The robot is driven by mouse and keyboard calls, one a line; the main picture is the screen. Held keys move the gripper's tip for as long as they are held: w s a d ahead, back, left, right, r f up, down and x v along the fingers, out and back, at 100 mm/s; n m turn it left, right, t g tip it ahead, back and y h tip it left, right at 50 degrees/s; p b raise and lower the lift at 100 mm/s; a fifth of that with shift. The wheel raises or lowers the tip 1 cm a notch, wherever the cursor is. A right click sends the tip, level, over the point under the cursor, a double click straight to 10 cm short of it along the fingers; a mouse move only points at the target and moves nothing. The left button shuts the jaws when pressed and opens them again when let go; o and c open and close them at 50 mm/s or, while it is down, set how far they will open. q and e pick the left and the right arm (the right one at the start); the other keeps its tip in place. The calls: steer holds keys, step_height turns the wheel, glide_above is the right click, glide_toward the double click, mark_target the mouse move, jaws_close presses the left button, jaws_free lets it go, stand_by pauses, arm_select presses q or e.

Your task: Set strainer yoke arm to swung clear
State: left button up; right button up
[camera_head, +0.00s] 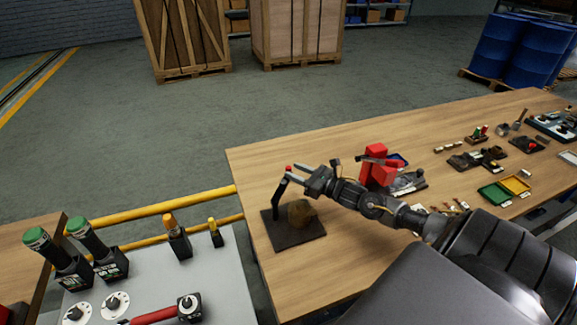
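A dark square base plate (281,236) lies on the near left corner of the wooden table. It carries a round brass-coloured body (301,212), which looks like the strainer. A black bent arm with a red knob (288,168), seemingly the yoke arm, rises from the plate's left side, and its upper part leans right. My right gripper (309,179) reaches in from the right above the brass body. Its fingers look parted, with the tips close to the right of the arm's top; I cannot tell whether they touch it. My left gripper is out of view.
A red block-like device (377,167) stands just behind my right wrist. Several small parts and green and yellow trays (505,190) lie farther right. A grey panel (226,270) with levers and dials is at the left. The table's far left part is clear.

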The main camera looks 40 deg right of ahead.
mark_target(288, 167)
steer(key=shift+p+x, duration=0.35)
steer(key=shift+x, duration=1.4)
steer(key=shift+s, duration=0.1)
steer(key=shift+c, duration=0.5)
jaws_close()
